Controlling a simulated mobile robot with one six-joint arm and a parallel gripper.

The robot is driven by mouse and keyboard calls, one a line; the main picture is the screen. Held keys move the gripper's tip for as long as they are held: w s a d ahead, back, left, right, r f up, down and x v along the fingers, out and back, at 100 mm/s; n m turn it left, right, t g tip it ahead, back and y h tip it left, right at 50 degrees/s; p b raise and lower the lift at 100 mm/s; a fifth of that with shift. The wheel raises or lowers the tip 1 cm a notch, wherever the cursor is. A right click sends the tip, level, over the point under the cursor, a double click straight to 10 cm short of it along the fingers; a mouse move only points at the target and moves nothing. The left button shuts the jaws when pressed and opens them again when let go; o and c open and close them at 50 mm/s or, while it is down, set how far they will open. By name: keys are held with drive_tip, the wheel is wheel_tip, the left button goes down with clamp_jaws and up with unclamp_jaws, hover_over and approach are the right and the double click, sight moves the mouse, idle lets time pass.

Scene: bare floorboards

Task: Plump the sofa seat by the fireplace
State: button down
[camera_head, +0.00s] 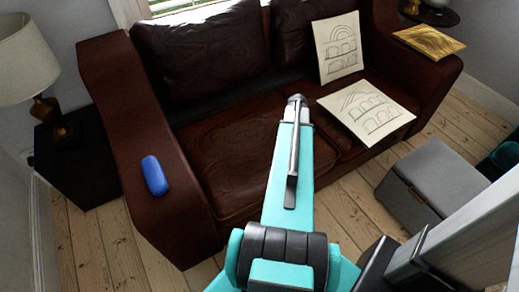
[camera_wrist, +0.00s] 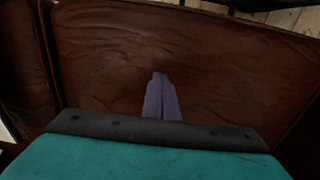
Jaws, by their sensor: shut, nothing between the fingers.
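The dark brown leather sofa (camera_head: 145,125) stands ahead of me, with two seat cushions. Its left seat cushion (camera_head: 228,140) is bare and creased. The right one is partly covered by a drawing. In the wrist view a seat cushion (camera_wrist: 220,70) fills most of the picture, with a seam to another cushion at the left. My gripper (camera_wrist: 160,78) is shut and empty, its fingers over this leather. I cannot tell whether they touch it. In the head view my teal arm reaches over the seat. No fireplace is in view.
One drawing (camera_head: 338,48) leans on the backrest and another (camera_head: 366,112) lies on the right seat. A blue case (camera_head: 154,176) rests on the left armrest, a yellow item (camera_head: 429,41) on the right one. A grey box (camera_head: 432,182) stands on the floorboards at right; a lamp (camera_head: 27,62) at left.

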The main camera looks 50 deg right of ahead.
drive_tip(key=shift+a, duration=0.1)
hover_over(263, 173)
drive_tip(key=d, duration=0.2)
drive_tip(key=shift+s+r, duration=0.1)
drive_tip(key=shift+s, duration=0.2)
drive_tip(key=shift+w+r+p, duration=0.1)
drive_tip(key=shift+r+p, duration=0.05)
drive_tip(key=shift+p, duration=0.45)
drive_tip(key=a+p, duration=0.1)
drive_tip(key=p, duration=0.1)
drive_tip(key=shift+w+a+p, duration=0.15)
drive_tip(key=shift+a+p, duration=0.15)
drive_tip(key=shift+a, duration=0.2)
drive_tip(key=shift+f, duration=0.2)
drive_tip(key=shift+f, duration=0.15)
drive_tip(key=shift+f+b, duration=0.8)
drive_tip(key=shift+f, duration=0.5)
drive_tip(key=shift+r, duration=0.1)
